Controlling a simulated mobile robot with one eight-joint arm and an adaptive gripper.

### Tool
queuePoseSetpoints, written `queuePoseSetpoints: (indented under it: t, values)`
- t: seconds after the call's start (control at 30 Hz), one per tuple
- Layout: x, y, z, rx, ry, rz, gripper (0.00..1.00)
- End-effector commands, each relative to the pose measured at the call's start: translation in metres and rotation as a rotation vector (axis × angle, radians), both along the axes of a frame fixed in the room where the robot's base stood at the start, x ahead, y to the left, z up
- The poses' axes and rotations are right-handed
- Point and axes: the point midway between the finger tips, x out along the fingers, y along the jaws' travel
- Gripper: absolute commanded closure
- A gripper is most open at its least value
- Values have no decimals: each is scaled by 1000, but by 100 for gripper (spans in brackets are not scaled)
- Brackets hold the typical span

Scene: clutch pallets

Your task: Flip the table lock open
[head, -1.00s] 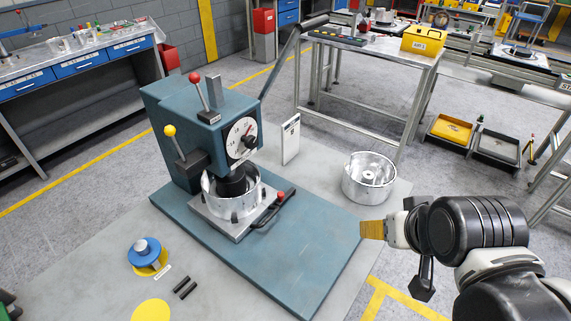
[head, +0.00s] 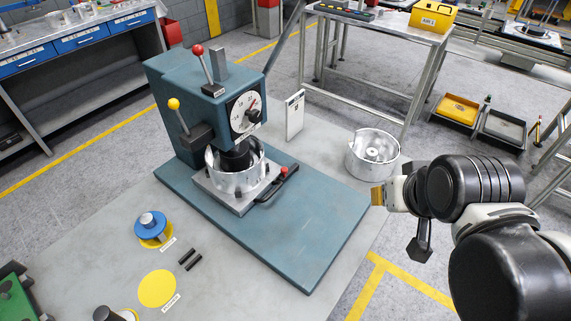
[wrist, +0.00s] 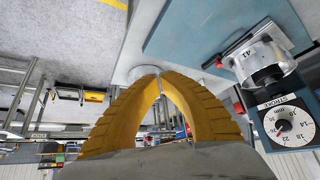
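The blue press (head: 205,110) stands on a blue base plate (head: 310,225). A silver sliding table (head: 235,203) under its head holds a metal clutch drum (head: 228,178). A black handle with a red tip (head: 278,183) runs along the table's front right side. A red-knobbed lever (head: 198,51) rises from the press top and a yellow-knobbed lever (head: 175,104) from its side. No label shows which one is the table lock. My gripper (head: 377,196) is right of the base plate, away from the levers. In the wrist view its yellow fingers (wrist: 160,74) meet at the tips, empty.
A loose metal drum (head: 372,155) sits on the bench behind my gripper. A white sign (head: 294,115) stands beside the press. A blue-topped part (head: 151,225), a yellow disc (head: 157,288) and black pins (head: 190,259) lie front left. The base plate's right half is clear.

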Motion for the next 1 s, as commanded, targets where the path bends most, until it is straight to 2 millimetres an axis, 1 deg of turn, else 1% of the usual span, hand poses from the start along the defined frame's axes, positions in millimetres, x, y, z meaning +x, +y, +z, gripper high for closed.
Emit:
queuePoseSetpoints:
  t: [0.03, 0.07, 0.2, 0.3, 0.43, 0.57, 0.7, 0.83, 0.9, 1.0]
  values:
    - [10, 5, 7, -2, 8, 16, 100]
    - [16, 8, 9, -2, 16, 27, 100]
    - [52, 29, 20, -8, 55, 92, 100]
    - [80, 47, 23, -15, 84, 141, 100]
    - [116, 73, 19, -24, 121, 205, 100]
    - [151, 102, 7, -34, 158, 270, 100]
    - [184, 136, -14, -44, 196, 338, 100]
    - [206, 163, -36, -52, 225, 389, 100]
    - [213, 174, -46, -56, 238, 410, 100]
    - [221, 185, -57, -60, 248, 432, 100]
